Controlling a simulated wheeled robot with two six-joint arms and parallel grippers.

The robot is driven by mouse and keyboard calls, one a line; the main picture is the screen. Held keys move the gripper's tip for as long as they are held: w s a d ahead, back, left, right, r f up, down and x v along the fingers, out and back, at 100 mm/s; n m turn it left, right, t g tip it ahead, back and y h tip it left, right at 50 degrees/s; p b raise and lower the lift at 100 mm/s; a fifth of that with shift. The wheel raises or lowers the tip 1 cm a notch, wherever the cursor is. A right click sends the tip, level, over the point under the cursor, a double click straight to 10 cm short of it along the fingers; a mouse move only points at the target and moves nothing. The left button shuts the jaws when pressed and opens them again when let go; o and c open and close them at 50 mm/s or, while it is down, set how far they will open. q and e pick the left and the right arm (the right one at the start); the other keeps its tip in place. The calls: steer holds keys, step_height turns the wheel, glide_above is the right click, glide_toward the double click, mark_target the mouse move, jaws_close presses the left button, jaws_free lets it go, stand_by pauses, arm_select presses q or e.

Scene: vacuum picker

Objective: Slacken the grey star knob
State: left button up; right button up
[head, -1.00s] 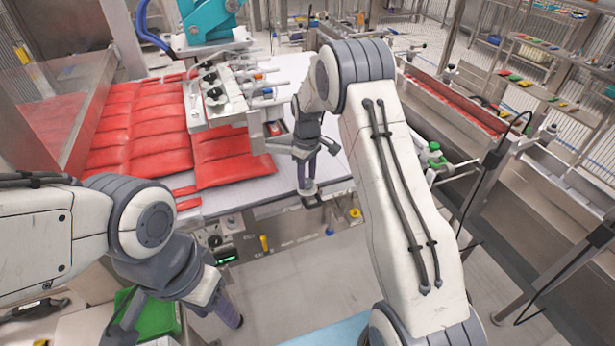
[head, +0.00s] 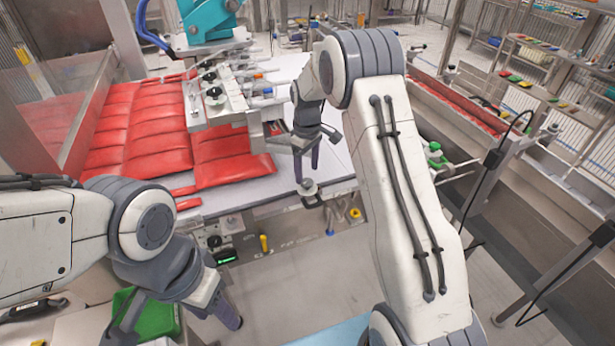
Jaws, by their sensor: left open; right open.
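A small grey knob (head: 308,187) sits on a dark bracket at the front edge of the white conveyor table, in the middle of the head view; its star shape is too small to make out. My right gripper (head: 307,171) points down just above this knob, with its two fingers apart and nothing between them. I cannot tell whether a fingertip touches the knob. My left gripper (head: 182,318) hangs low at the lower left, open and empty, far from the knob.
Red packs (head: 140,130) lie on the table at the left. The picker head (head: 222,95) with black knobs hangs over them. A green bin (head: 158,318) stands beneath my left gripper. A yellow knob (head: 355,213) sits right of the bracket. A steel channel (head: 470,110) runs along the right.

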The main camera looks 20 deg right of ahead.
mark_target(307, 181)
step_height(307, 181, up, 7)
steer(key=b, duration=0.1)
steer(key=shift+r, duration=0.2)
